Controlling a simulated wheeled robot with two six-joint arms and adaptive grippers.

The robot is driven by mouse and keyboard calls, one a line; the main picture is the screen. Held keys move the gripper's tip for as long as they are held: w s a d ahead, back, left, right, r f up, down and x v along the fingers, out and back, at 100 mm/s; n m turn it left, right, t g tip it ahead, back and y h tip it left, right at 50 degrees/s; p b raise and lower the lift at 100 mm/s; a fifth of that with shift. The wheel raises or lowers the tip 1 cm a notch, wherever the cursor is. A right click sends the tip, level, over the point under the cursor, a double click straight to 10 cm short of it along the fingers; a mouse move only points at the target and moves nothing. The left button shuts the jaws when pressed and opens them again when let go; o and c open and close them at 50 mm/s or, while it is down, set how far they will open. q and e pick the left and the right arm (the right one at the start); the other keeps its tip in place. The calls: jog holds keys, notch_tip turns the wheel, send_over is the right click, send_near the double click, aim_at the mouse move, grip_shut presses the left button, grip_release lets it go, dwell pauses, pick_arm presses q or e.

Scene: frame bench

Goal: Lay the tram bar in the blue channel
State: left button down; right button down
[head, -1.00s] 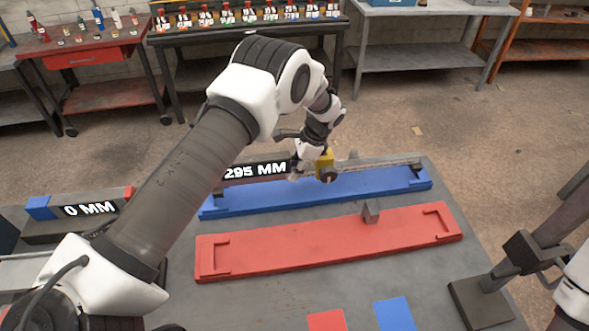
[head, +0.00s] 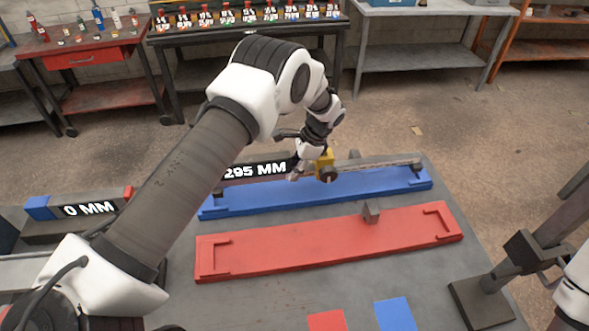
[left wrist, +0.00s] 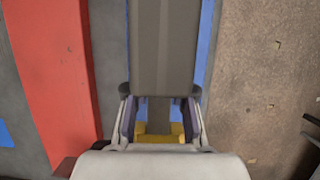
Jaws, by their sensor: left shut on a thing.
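The tram bar (head: 255,171) is long, with a dark box section marked "295 MM", a yellow block (head: 325,160) and a thin rod reaching right. My left gripper (head: 298,172) is shut on it near the yellow block. In the left wrist view the bar (left wrist: 164,50) runs between the fingers (left wrist: 158,118), lined up along the blue channel. The blue channel (head: 275,194) lies lengthwise across the bench. The bar shows along its far side; I cannot tell whether it touches. The fingers hide part of the bar. My right gripper is not in view.
A red channel (head: 320,243) lies in front of the blue one, with a small grey block (head: 371,212) at its far edge. A "0 MM" block (head: 88,209) is at left. A dark stand (head: 482,303) is at right. Red and blue patches (head: 396,314) mark the front.

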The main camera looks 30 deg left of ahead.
aim_at(311, 167)
pick_arm(q)
jog(key=shift+f+b, duration=1.45)
jog(key=shift+f, duration=0.5)
jog(key=c, duration=1.1)
grip_release()
jog(key=shift+o, duration=1.1)
jog(key=v, duration=1.2)
jog(key=shift+s, duration=0.1)
